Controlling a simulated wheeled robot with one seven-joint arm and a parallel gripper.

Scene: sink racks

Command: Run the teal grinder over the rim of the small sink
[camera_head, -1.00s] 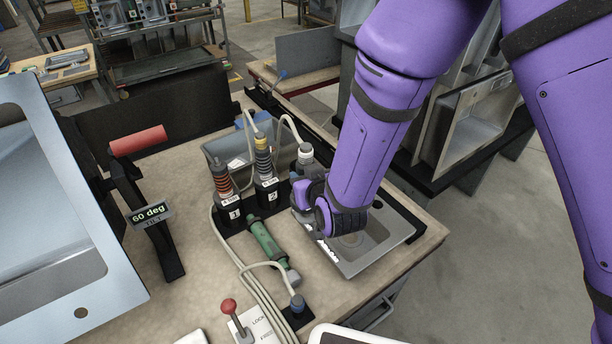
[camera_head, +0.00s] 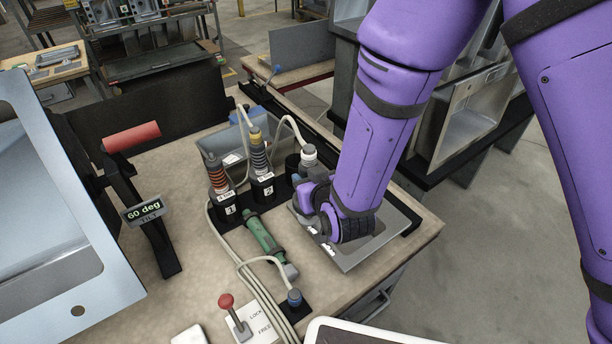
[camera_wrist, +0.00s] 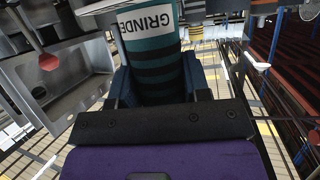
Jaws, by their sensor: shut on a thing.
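My gripper (camera_wrist: 160,88) is shut on the teal grinder (camera_wrist: 152,62), a banded cylinder with a white label reading "GRINDE" in the wrist view. The grinder is mostly hidden in the head view. I cannot tell whether it touches the rim.
Cables cross the bench. A large tilted sink (camera_head: 50,230), a "60 deg" stand (camera_head: 146,211) and a red-knobbed lever (camera_head: 227,301) are further left.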

